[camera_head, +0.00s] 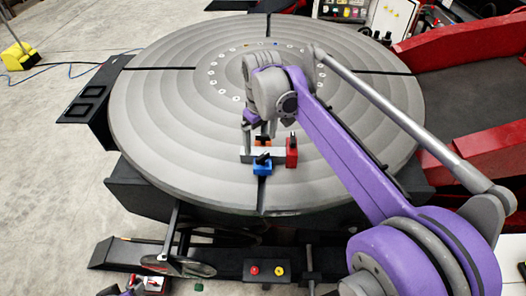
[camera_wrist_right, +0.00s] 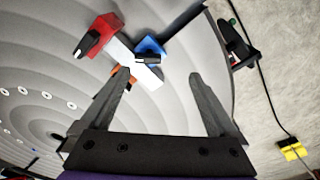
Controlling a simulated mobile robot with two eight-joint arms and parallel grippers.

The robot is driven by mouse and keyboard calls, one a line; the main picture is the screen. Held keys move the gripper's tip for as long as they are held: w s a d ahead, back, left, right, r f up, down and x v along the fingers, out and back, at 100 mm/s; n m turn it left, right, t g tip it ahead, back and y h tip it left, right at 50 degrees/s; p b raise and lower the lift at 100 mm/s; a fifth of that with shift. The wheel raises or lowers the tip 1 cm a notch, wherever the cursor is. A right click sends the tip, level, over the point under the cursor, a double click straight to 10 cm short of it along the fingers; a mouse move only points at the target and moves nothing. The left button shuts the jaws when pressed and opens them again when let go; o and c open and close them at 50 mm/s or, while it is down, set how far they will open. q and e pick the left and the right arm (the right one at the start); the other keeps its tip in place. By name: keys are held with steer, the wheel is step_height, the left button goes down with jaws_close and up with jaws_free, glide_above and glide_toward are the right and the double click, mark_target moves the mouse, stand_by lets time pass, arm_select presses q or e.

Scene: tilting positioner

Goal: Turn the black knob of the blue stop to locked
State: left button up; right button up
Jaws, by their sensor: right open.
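The blue stop (camera_head: 262,168) sits at the front of the round grey table, against a pale metal bar (camera_head: 247,155). Its black knob (camera_head: 263,158) is on top; it also shows in the right wrist view (camera_wrist_right: 147,59), beside the blue stop (camera_wrist_right: 152,45). A red stop (camera_head: 291,153) with a black knob is at the bar's right end, and an orange stop (camera_head: 263,142) is behind the bar. My right gripper (camera_wrist_right: 158,75) is open and empty, its fingers above and behind the stops. A bit of purple and dark, probably my left gripper, shows at the bottom left edge of the head view.
The round table (camera_head: 160,120) has dark radial slots and is otherwise mostly clear. A dark step with a control box with red and yellow buttons (camera_head: 267,271) is in front. Red-sided equipment (camera_head: 480,45) stands at right. A yellow object (camera_head: 20,55) is on the floor.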

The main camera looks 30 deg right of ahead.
mark_target(263, 155)
steer(key=shift+g, duration=0.4)
steer(key=w+f, duration=0.1)
steer(key=f, duration=0.2)
steer(key=d+f, duration=0.1)
steer(key=f, duration=0.2)
steer(key=w+d+f, duration=0.1)
steer(key=f, duration=0.3)
steer(key=shift+w, duration=0.3)
steer(key=shift+c, duration=0.2)
steer(key=c, duration=1.3)
steer(key=shift+c, duration=0.2)
steer(key=shift+b, duration=0.3)
steer(key=m, duration=0.4)
steer(key=shift+m+b, duration=0.4)
steer(key=shift+m, duration=1.8)
